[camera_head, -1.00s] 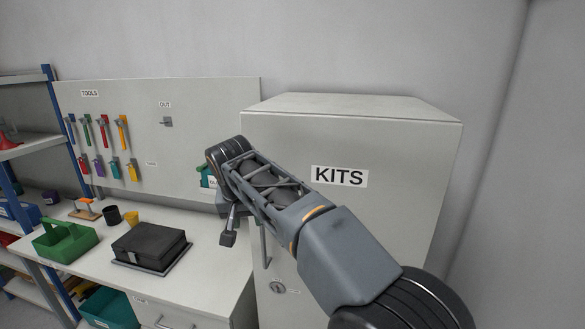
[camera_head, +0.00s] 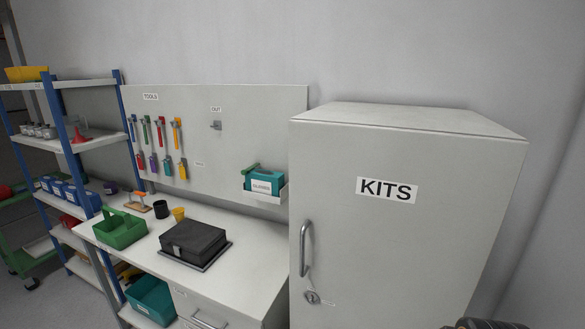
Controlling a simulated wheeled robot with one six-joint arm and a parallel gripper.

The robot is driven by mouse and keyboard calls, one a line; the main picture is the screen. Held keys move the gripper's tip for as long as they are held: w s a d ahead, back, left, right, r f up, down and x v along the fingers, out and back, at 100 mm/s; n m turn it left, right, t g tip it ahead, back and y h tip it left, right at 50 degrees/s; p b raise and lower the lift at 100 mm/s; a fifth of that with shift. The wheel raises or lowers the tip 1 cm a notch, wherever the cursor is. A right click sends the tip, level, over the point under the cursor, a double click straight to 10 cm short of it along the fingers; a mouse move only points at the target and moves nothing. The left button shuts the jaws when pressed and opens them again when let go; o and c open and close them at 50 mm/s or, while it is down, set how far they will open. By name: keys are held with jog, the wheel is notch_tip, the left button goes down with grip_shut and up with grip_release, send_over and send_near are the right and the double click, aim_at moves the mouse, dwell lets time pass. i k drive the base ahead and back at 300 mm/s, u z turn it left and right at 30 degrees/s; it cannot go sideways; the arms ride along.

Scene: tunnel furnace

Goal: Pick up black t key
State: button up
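I cannot make out a black t key in the current view. The grey KITS cabinet (camera_head: 400,230) stands at the right with its door shut. It has a bar handle (camera_head: 306,248) and a round lock (camera_head: 312,297) below it, with a small tag beside the lock. A small grey holder (camera_head: 215,125) is on the tool board under the OUT label. My gripper is out of view; only a dark piece of my arm shows at the bottom right edge.
The white workbench (camera_head: 262,245) holds a black case (camera_head: 194,241), a green tote (camera_head: 120,228), a black cup (camera_head: 161,210) and a yellow cup (camera_head: 178,214). Coloured tools hang on the board (camera_head: 250,105). A teal box (camera_head: 264,180) sits on a ledge. Blue-post shelves (camera_head: 130,130) stand left.

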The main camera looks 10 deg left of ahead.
aim_at(129, 190)
jog(key=u, duration=1.8)
